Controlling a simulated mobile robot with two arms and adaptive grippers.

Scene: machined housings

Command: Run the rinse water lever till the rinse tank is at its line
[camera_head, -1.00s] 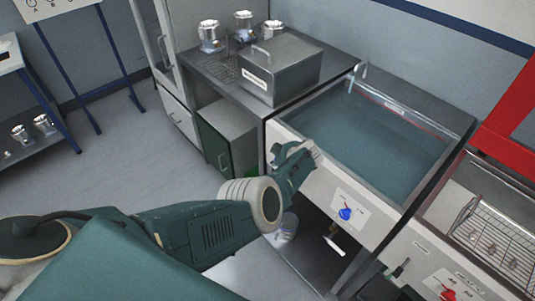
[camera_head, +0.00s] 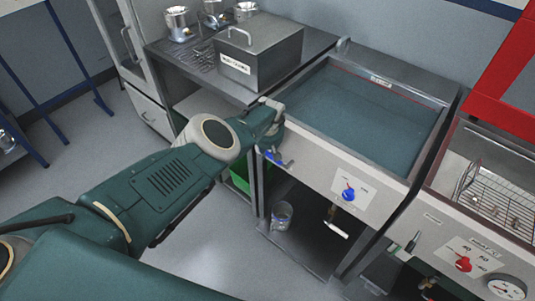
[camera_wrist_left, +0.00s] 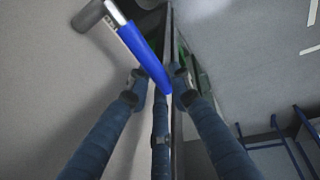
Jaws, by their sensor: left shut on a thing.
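The rinse tank (camera_head: 365,125) is a steel basin full of blue-grey water. A thin red line runs along its inner wall, close to the water surface; I cannot tell the exact gap. The lever with a blue handle (camera_wrist_left: 145,55) shows in the left wrist view, and a bit of its blue (camera_head: 272,156) shows at the tank's front left corner in the head view. My left gripper (camera_head: 280,157) is at that corner, shut on the lever; its fingers (camera_wrist_left: 162,84) are on either side of the blue handle's end. Whether water runs from the spout (camera_head: 343,45) is unclear.
A blue knob (camera_head: 348,194) and a white-handled valve (camera_head: 337,230) are on and below the tank front. A lidded steel box (camera_head: 260,50) stands left of the tank. A heated unit with a red knob (camera_head: 463,264) stands right.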

